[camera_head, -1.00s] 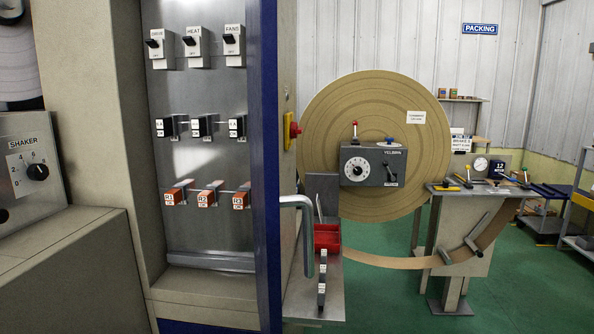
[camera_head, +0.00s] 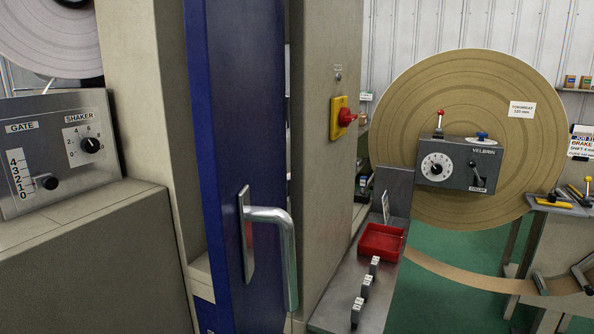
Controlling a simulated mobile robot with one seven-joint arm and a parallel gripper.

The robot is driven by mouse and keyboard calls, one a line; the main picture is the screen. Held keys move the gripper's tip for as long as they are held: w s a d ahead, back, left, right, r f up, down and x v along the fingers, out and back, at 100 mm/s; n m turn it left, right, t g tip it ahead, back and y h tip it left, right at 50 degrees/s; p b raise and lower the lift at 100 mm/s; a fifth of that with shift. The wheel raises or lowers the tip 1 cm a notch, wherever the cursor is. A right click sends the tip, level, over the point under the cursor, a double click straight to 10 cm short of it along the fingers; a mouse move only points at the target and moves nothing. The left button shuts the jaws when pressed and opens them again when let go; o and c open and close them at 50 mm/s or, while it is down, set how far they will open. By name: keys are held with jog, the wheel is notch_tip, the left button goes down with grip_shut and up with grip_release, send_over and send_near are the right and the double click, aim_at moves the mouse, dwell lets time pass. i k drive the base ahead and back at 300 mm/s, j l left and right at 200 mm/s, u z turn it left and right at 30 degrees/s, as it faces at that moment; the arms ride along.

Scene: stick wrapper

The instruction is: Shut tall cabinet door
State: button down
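The tall blue cabinet door (camera_head: 225,130) stands in the middle left of the head view and is seen at a steep slant. A bent metal handle (camera_head: 287,245) on a flat plate sticks out from its face at lower middle. The door stands away from the beige cabinet body (camera_head: 325,160), and a narrow gap shows along its right edge. How wide it is open is hard to tell. The inside of the cabinet is mostly hidden behind the door. My gripper is not in view, and nothing touches the handle.
A yellow-backed red knob (camera_head: 345,117) is on the cabinet side. A red tray (camera_head: 381,242) and small labelled levers (camera_head: 366,287) are on a low ledge at right. A grey control box (camera_head: 58,155) sits on a beige block at left. Green floor (camera_head: 440,295) shows at right.

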aim_at(235, 50)
jog(key=k+l+z, duration=0.15)
jog(key=l+z, duration=0.15)
jog(key=k+l+z, duration=0.25)
jog(key=l, duration=0.2)
jog(key=l+z, duration=0.3)
jog(key=k+j, duration=0.1)
jog(key=j, duration=0.55)
